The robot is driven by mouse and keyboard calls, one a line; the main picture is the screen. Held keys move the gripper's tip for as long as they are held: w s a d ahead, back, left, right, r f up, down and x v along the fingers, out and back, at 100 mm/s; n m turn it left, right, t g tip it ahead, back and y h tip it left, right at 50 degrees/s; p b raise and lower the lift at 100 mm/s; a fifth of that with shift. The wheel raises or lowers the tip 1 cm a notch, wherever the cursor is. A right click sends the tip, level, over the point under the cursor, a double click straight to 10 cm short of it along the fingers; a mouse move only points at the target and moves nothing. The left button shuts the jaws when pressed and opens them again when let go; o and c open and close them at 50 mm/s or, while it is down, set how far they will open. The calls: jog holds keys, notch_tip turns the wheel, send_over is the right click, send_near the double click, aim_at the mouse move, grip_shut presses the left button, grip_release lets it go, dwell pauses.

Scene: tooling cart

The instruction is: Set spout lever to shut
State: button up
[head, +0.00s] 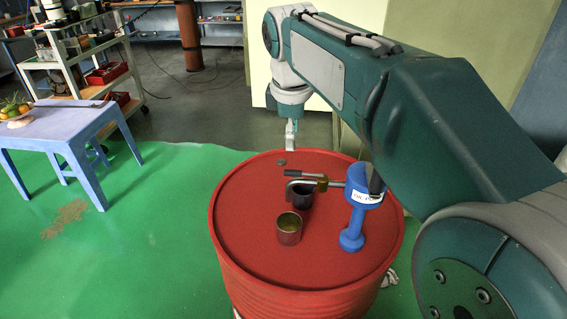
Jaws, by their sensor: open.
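A blue dispenser (364,185) with a white label stands on top of the red drum (250,240). Its metal spout pipe reaches left from the body and bends down over a dark cup (304,197). A brass-coloured valve (322,182) sits on the pipe. The dark spout lever (297,173) points left, roughly along the pipe. My gripper (291,143) hangs fingers down near the drum's far edge, behind and apart from the lever. It is open and empty, though its fingers look small and narrow from here.
A second metal cup (289,229) with yellowish contents stands on the drum in front of the spout. A small grey cap (281,162) is near the drum's back.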

aim_at(291, 171)
jog(key=f, duration=0.3)
jog(key=w+f, duration=0.1)
jog(key=f, duration=0.3)
jog(key=w+f, duration=0.1)
jog(key=f, duration=0.2)
jog(key=shift+w+d+f, duration=0.1)
jog(key=shift+w+f, duration=0.05)
jog(key=shift+f, duration=0.15)
grip_shut()
